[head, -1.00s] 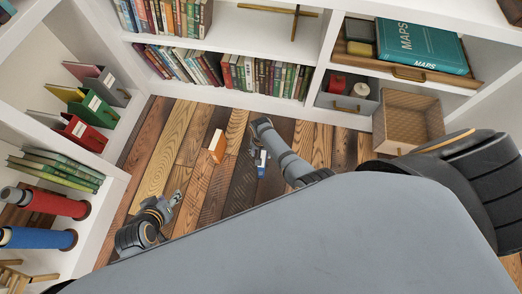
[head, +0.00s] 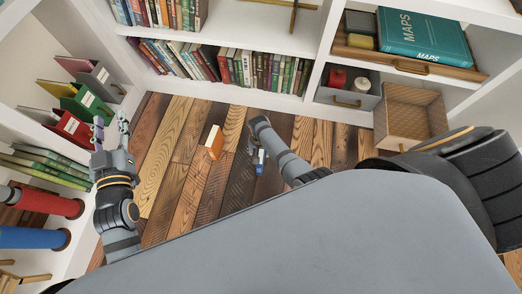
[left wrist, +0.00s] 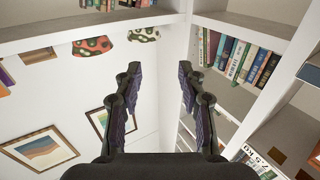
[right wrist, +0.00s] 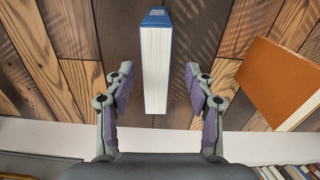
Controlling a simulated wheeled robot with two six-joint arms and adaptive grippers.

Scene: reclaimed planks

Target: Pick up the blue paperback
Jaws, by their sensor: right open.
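The blue paperback (right wrist: 156,55) stands on the plank floor, its white page edge facing the right wrist camera. In the head view the blue paperback (head: 259,162) shows only in part beside my right arm. My right gripper (right wrist: 158,72) is open, one finger on each side of the book, with a gap visible on both sides. My left gripper (head: 110,124) is open and empty, raised beside the left shelving. In the left wrist view its fingers (left wrist: 160,75) stand apart with nothing between them.
Shelves with magazine files (head: 88,105) line the left. An empty wicker bin (head: 408,118) is at right.

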